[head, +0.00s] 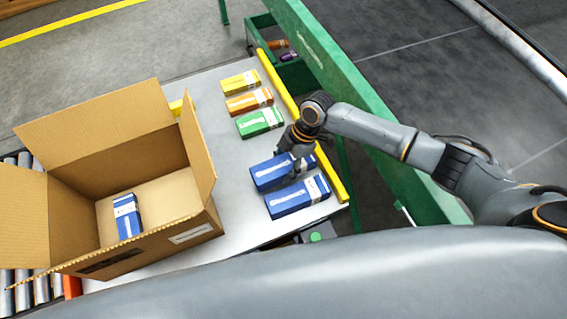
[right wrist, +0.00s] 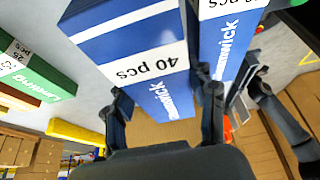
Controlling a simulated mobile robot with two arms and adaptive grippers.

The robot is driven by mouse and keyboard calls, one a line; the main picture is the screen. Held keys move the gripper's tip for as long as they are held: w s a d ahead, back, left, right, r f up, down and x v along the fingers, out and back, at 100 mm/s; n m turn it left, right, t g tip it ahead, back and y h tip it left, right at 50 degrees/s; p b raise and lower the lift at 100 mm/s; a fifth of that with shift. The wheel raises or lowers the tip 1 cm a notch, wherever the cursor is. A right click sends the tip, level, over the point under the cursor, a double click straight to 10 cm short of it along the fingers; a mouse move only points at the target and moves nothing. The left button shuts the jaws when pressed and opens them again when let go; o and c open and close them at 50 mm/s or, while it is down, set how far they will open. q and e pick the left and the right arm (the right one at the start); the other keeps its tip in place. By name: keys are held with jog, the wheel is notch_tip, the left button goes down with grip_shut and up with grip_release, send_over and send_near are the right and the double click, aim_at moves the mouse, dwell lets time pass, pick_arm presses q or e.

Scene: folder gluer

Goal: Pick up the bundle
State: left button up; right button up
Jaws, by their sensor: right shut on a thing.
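Two blue bundles with white labels are at the near right part of the grey table (head: 215,195). My right gripper (head: 297,168) is shut on the farther blue bundle (head: 270,172). In the right wrist view, this bundle (right wrist: 128,50) shows a "40 pcs" label between the two fingers of the gripper (right wrist: 165,112). The other blue bundle (head: 297,197) lies close beside it and also shows in the right wrist view (right wrist: 222,45). I cannot tell whether the held bundle touches the table. My left gripper is not in view.
Green (head: 260,122), orange (head: 249,101) and yellow (head: 240,82) bundles lie farther along the table. An open cardboard box (head: 205,228) at left holds another blue bundle (head: 127,216). A yellow rail (head: 335,178) edges the table, with a green machine frame (head: 345,90) beyond.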

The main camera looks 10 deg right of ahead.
jog(key=r, duration=0.1)
jog(key=s+r, duration=0.2)
jog(key=shift+s+a+r, duration=0.1)
jog(key=shift+s+a, duration=0.1)
jog(key=shift+a, duration=0.05)
jog(key=s+a+r, duration=0.2)
jog(key=s+r, duration=0.2)
jog(key=s, duration=0.5)
notch_tip(320, 180, up, 8)
jog(key=r+m+t, duration=0.1)
jog(key=m+t, duration=0.2)
jog(key=m, duration=0.6)
send_over(281, 173)
jog(key=s+d, duration=0.2)
jog(key=d, duration=0.2)
jog(key=w+d+r+m+t+h, duration=0.1)
jog(key=w+d+r+m+h, duration=0.1)
jog(key=r+m, duration=0.3)
jog(key=w+d+r+m+t+h, duration=0.1)
jog(key=w+d+r+m+h, duration=0.1)
jog(key=d+r+m, duration=0.3)
jog(key=shift+w+r+m, duration=0.3)
jog(key=shift+r+m, duration=0.15)
jog(key=shift+m, duration=0.35)
